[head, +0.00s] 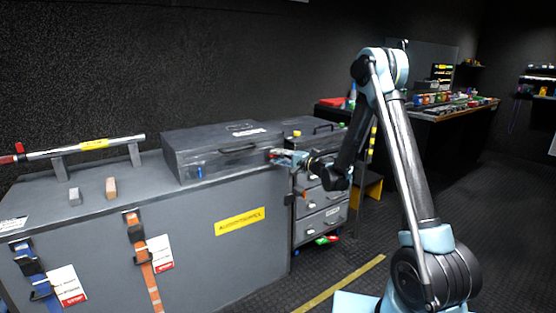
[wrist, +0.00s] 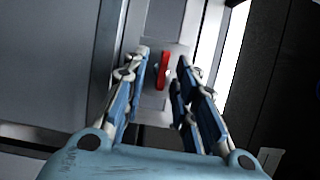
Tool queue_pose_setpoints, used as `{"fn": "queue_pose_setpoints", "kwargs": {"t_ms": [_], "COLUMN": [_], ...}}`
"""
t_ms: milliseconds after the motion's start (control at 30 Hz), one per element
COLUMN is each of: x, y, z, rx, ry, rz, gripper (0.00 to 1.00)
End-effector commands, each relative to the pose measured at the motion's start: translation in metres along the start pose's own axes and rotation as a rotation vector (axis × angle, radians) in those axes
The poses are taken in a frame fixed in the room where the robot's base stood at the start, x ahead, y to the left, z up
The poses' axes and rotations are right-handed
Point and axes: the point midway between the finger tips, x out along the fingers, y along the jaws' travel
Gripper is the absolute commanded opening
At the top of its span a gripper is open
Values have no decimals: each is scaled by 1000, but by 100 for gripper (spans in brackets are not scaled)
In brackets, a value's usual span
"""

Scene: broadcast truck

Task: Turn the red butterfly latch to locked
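The red butterfly latch (wrist: 162,71) shows in the wrist view on a grey plate, its long side running nearly up and down in the picture. My gripper (wrist: 164,60) is open, with blue-padded fingers to the left and right of the latch and a visible gap on each side. I cannot tell how deep the fingertips reach relative to the latch. In the head view my gripper (head: 284,157) is at the right end of the dark grey case (head: 215,160) on the cabinet. A small bit of red shows there, mostly covered by the gripper.
The grey cabinet (head: 190,240) carries a metal bar (head: 85,147) and two small blocks at left. Orange (head: 140,255) and blue straps hang on its front. A drawer unit (head: 320,215) stands just right of it. Open floor lies in front.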

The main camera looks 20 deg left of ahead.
Motion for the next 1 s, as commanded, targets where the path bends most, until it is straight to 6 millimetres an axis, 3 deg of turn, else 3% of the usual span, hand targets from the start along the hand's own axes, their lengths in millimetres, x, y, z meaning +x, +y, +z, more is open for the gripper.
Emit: {"fn": "queue_pose_setpoints", "kwargs": {"t_ms": [600, 800, 1000], "x": [-101, -114, -116], "y": [1, 1, 1], "z": [-1, -1, -1], "rx": [1, 1, 1], "ry": [2, 1, 0], "rz": [0, 0, 0], "gripper": [27, 27, 27]}}
